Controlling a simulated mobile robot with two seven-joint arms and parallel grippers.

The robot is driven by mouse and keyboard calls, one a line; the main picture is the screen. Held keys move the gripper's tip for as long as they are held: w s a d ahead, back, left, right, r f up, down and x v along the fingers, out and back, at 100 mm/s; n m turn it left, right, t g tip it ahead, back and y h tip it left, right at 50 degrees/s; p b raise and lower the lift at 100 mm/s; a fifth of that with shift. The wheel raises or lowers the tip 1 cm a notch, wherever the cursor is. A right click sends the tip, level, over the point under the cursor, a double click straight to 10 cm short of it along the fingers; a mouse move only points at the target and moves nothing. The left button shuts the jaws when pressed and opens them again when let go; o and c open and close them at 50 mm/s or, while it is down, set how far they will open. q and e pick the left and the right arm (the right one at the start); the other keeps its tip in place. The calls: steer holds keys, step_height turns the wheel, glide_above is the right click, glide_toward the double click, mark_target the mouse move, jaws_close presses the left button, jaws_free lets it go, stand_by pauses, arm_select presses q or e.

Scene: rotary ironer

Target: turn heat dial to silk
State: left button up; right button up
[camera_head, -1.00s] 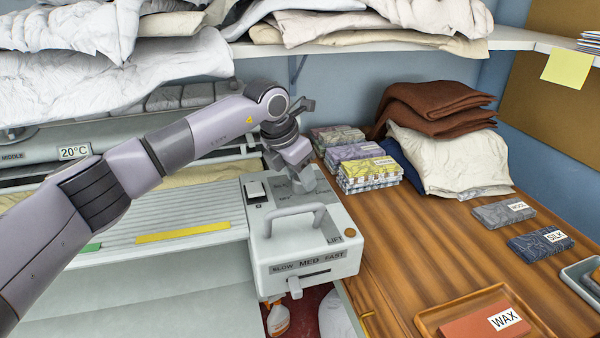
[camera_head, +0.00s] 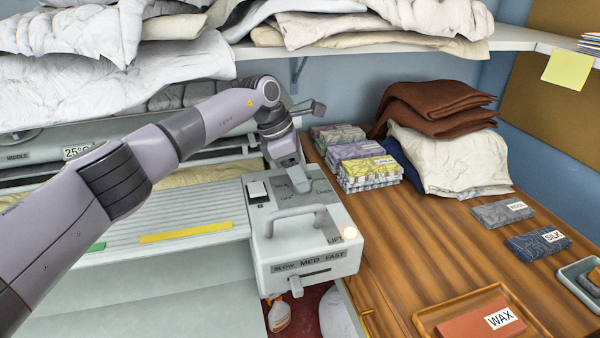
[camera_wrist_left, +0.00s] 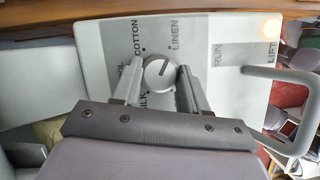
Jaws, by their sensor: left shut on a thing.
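The heat dial (camera_wrist_left: 160,75) is a round grey knob on the pale top panel of the ironer's control box (camera_head: 305,250). In the left wrist view, COTTON, LINEN and a partly covered label ending in LK surround it. My left gripper (camera_wrist_left: 157,78) has its two fingers on either side of the dial and is shut on it. In the head view my left gripper (camera_head: 293,180) points down over the panel and hides the dial. My right gripper is not in view.
A looped handle (camera_head: 290,213) rises from the control box near my gripper. An orange lamp (camera_head: 350,233) glows by LIFT. A temperature readout (camera_head: 78,152) shows 25°C. Folded cloths (camera_head: 368,172) and a SILK-labelled cloth (camera_head: 540,243) lie on the wooden table to the right.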

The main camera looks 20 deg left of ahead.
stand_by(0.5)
arm_select(q)
steer(key=o, duration=1.1)
steer(key=shift+c, duration=0.2)
steer(key=shift+a+r, duration=0.15)
steer(key=shift+r, duration=0.15)
steer(key=s+a, duration=0.1)
steer(key=a, duration=0.3)
steer(key=s+a+b, duration=0.1)
steer(key=a, duration=0.2)
steer(key=s+a, duration=0.2)
steer(key=a, duration=0.2)
steer(key=shift+a+r+b, duration=0.3)
steer(key=shift+s, duration=0.1)
